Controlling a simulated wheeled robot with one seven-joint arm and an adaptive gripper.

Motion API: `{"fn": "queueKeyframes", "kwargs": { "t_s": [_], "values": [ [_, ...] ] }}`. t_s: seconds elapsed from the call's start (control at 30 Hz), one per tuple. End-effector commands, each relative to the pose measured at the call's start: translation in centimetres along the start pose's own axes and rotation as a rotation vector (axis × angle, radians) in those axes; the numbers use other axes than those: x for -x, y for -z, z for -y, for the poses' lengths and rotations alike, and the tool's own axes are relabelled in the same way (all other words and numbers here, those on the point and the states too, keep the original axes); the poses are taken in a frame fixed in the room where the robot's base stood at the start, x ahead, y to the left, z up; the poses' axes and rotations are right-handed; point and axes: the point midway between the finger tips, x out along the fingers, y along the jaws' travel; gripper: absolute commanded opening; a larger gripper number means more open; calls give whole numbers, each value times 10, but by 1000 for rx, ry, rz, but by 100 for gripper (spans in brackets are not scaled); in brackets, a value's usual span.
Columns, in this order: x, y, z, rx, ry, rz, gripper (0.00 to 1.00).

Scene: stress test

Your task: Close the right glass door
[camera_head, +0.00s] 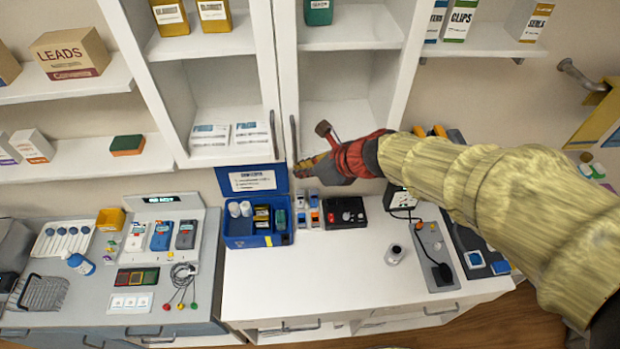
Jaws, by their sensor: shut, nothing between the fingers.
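The right glass door (289,70) is on the wall cabinet at top centre, with its dark vertical handle (293,132) near its left edge. It looks roughly in line with the left glass door (264,70), whose handle (273,134) is just beside it. I cannot tell whether the right door is fully closed. My gripper (304,168) is shut and empty, just below the right door's handle and lower left corner. My gripper and arm hide part of that door's lower edge. I cannot tell whether the gripper touches the door.
A blue open-lidded box (257,240) stands on the white counter (300,285) below my gripper. A black device (345,213) and small bottles stand to its right. Open shelves (75,160) flank the cabinet on the left. The counter's front middle is clear.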

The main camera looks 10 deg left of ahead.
Motion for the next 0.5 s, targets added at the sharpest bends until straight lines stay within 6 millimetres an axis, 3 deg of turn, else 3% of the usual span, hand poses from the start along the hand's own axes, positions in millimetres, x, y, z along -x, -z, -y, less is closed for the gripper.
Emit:
{"fn": "queueKeyframes", "kwargs": {
  "t_s": [0.5],
  "values": [
    [-10, -10, 11, 1, 0, 0, 0]
  ]
}}
